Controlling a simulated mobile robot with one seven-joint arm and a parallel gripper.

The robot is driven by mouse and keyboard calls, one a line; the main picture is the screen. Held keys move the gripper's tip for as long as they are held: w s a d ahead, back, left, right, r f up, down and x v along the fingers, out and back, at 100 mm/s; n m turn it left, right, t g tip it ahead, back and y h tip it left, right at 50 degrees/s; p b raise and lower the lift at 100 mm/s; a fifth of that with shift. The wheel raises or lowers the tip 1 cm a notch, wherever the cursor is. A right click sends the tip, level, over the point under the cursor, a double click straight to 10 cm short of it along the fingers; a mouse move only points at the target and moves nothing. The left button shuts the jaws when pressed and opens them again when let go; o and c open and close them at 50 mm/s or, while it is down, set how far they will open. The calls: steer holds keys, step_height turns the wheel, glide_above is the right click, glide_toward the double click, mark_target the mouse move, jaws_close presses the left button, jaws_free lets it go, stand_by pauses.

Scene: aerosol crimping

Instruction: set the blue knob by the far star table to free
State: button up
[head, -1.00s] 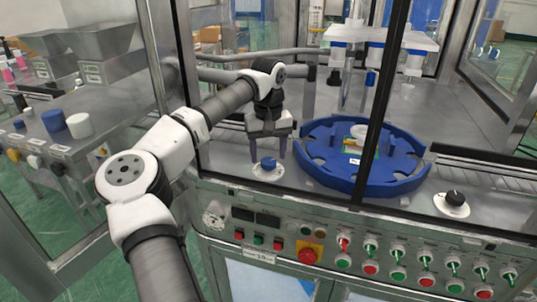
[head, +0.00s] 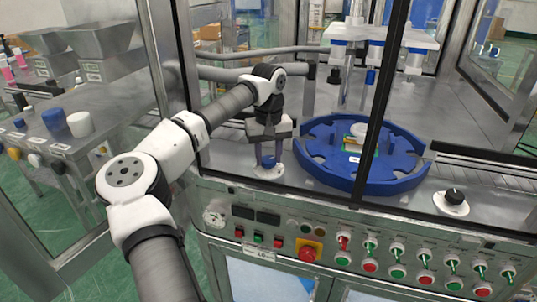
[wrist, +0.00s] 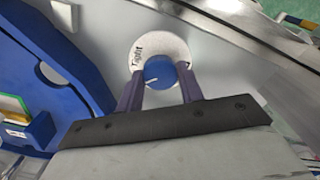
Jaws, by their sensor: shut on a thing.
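The blue knob (head: 268,161) stands on a round white dial plate beside the left of the blue star table (head: 400,178). In the wrist view the knob (wrist: 160,71) has a white pointer line aimed toward the left part of the plate (wrist: 176,47). The word "Tight" reads at the plate's left edge; the rest of the plate's lettering is not readable. My gripper (head: 268,158) reaches down from above with its two dark fingers on either side of the knob, shut on it. The fingers also show in the wrist view (wrist: 160,88).
A black knob (head: 454,196) on a white dial stands right of the star table. A dark frame post (head: 386,95) crosses in front of the table. The front panel below holds several switches and a red stop button (head: 308,253). A grey pipe (head: 240,75) runs behind my arm.

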mark_target(269, 159)
steer(key=shift+r, duration=0.1)
steer(key=n+p, duration=0.1)
steer(key=n, duration=0.7)
steer(key=shift+n, duration=0.3)
steer(key=n, duration=0.4)
steer(key=shift+n, duration=2.6)
steer(key=o, duration=1)
step_height(269, 159, up, 14)
steer(key=b, duration=0.1)
steer(key=shift+b, duration=0.35)
